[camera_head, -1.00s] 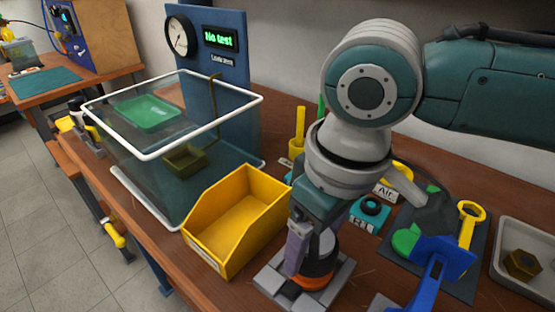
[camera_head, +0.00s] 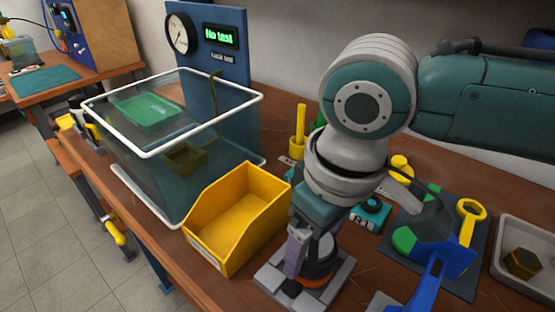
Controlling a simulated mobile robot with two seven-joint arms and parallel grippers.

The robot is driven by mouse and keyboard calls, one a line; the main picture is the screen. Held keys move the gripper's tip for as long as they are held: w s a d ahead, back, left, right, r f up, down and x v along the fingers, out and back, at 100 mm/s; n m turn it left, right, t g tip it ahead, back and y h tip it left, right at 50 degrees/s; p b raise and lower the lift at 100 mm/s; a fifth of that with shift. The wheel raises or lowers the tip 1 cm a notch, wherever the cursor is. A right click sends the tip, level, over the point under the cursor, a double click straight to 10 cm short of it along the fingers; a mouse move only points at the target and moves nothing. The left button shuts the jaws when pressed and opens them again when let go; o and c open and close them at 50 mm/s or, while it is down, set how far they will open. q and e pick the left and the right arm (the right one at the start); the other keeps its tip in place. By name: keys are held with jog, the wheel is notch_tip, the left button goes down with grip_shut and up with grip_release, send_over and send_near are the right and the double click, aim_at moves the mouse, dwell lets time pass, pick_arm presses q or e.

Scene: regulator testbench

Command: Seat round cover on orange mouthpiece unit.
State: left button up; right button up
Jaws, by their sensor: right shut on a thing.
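The orange mouthpiece unit (camera_head: 311,283) sits in a grey block fixture (camera_head: 336,286) on the bench, low in the middle of the head view. Only a thin orange rim of it shows. A dark round cover (camera_head: 325,251) is on top of it, largely hidden by my right gripper. My right gripper (camera_head: 307,262) points down over the fixture and is shut on the cover. I cannot tell whether the cover touches the unit all round. My left gripper is not in the view.
A yellow bin (camera_head: 237,222) stands just left of the fixture, with a clear-walled tank (camera_head: 172,217) behind it. To the right are a blue stand (camera_head: 440,262), a yellow ring tool (camera_head: 470,220) and a grey tray (camera_head: 520,285) holding a brass nut.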

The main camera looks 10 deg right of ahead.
jog(key=shift+f, duration=0.35)
jog(key=o, duration=1.2)
jog(key=shift+r, duration=0.1)
jog(key=shift+r+p, duration=0.95)
jog(key=shift+p, duration=0.2)
notch_tip(320, 180, up, 6)
jog(key=p, duration=0.7)
jog(key=shift+f, duration=0.1)
